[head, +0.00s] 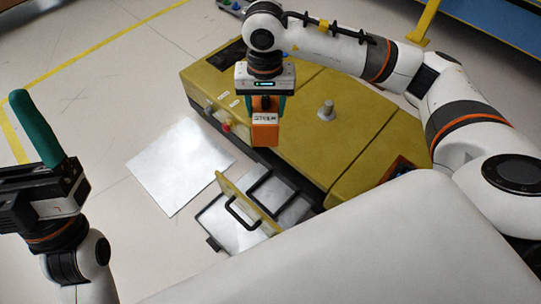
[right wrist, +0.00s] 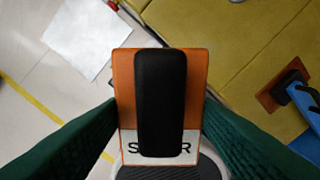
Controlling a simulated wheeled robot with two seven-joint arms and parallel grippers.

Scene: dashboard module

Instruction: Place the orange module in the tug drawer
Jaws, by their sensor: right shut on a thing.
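The orange module (head: 265,133), a box with a white lettered label, is held between the green fingers of my right gripper (head: 265,104). In the right wrist view the orange module (right wrist: 198,90) has a black strip along its middle, with a green finger on each side. It hangs above the near side of the yellow tug (head: 345,110). The tug drawer (head: 250,197) is pulled out below and shows a yellow front, a black handle and a pale inside. The module is apart from the drawer. My left gripper (head: 38,130) is at the far left, away from both; its finger gap is unclear.
A white sheet (head: 180,165) lies on the floor left of the drawer. A grey knob (head: 326,110) stands on the tug's top, and a red knob (head: 226,127) is on its side. A blue part (right wrist: 305,100) shows at the right wrist view's edge.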

